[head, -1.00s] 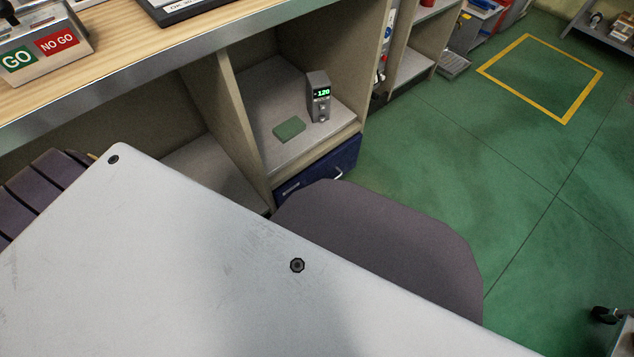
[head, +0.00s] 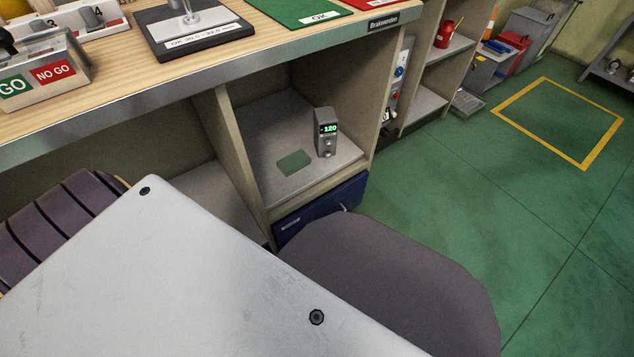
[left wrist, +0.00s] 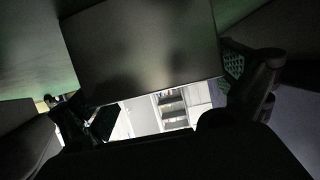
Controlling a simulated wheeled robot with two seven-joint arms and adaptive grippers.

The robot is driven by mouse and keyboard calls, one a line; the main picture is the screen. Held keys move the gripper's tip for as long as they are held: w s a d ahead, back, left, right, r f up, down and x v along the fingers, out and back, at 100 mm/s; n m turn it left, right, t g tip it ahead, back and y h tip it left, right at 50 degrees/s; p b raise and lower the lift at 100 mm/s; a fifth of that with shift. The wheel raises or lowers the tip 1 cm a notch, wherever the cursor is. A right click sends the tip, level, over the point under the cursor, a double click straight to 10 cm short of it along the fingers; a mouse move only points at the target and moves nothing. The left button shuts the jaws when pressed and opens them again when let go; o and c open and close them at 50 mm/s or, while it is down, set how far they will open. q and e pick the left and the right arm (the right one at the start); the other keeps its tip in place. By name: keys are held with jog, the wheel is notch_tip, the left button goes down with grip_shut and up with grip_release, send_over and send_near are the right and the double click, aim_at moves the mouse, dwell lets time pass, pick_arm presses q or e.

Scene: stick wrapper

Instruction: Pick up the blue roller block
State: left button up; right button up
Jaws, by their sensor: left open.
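I cannot make out a blue roller block in either view. My left gripper (left wrist: 168,95) shows only in the left wrist view, its dark fingers spread apart at left and right. A large dark panel fills the upper middle beyond the fingers, and nothing is visibly held. My right gripper is in neither view.
The wooden workbench (head: 230,42) carries a GO/NO GO box (head: 40,82), a dark gauge stand (head: 192,38) and a green OK mat (head: 303,10). A shelf below (head: 262,118) holds a grey display unit (head: 325,140) and green pad (head: 294,162). Green floor (head: 480,190) lies open at right.

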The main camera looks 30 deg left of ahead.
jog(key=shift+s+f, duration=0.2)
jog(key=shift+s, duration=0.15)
pick_arm(q)
jog(key=c, duration=1.9)
jog(key=shift+r, duration=0.1)
jog(key=shift+c, duration=0.2)
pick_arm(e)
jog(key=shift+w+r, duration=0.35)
pick_arm(q)
jog(key=shift+r, duration=0.1)
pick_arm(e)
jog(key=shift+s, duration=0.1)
